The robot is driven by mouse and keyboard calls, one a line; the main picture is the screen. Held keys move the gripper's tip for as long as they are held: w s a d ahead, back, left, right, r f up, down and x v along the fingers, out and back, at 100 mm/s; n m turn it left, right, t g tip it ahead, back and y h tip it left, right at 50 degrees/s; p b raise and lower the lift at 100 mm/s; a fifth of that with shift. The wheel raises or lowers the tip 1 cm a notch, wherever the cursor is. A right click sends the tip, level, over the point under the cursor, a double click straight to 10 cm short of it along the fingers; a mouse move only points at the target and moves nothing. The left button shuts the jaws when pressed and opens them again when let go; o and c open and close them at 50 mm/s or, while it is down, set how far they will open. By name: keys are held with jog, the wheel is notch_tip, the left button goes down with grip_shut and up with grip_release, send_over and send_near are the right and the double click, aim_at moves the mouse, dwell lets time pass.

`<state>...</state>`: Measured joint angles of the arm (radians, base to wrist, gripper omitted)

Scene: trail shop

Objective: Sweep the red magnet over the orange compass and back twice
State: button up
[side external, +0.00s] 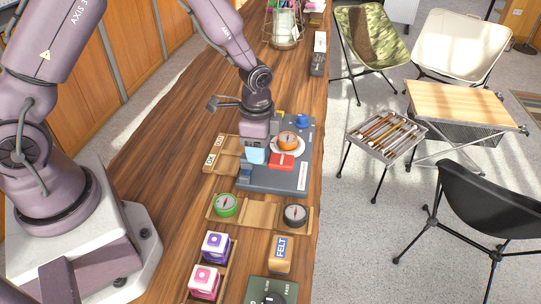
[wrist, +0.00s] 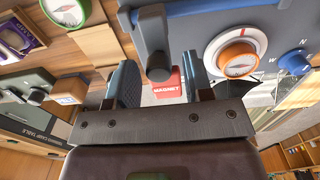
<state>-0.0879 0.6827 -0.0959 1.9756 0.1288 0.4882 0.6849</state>
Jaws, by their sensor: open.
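The red magnet (side external: 282,162) is a block lying on the grey-blue test board (side external: 273,181). In the wrist view the magnet (wrist: 167,86), lettered MAGNET, shows in the gap between my finger pads. My gripper (side external: 266,154) is above the board beside the magnet, pointing down. Its two fingers (wrist: 161,68) are spread apart with nothing held. The orange compass (side external: 288,140) sits on a white round dial at the board's far part, just beyond the magnet. It also shows in the wrist view (wrist: 232,59), to the right of my fingers.
A blue knob (side external: 303,120) stands at the board's far edge. Nearer are a green compass (side external: 224,205) and a black compass (side external: 295,214) on a wooden tray. Purple (side external: 215,246) and pink (side external: 205,281) boxes and a FELT block (side external: 281,254) stand closer. Bare counter lies left.

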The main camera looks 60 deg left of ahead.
jog(key=shift+r, duration=2.85)
jog(key=shift+s+n, duration=0.15)
jog(key=shift+n, duration=0.25)
jog(key=s+r+n+t, duration=0.5)
jog(key=s+r+n, duration=0.3)
jog(key=s+r, duration=0.9)
notch_tip(320, 180, up, 4)
jog(key=shift+s+d+r+t, duration=0.1)
jog(key=shift+s+d+t, duration=0.05)
jog(key=shift+s+t, duration=0.15)
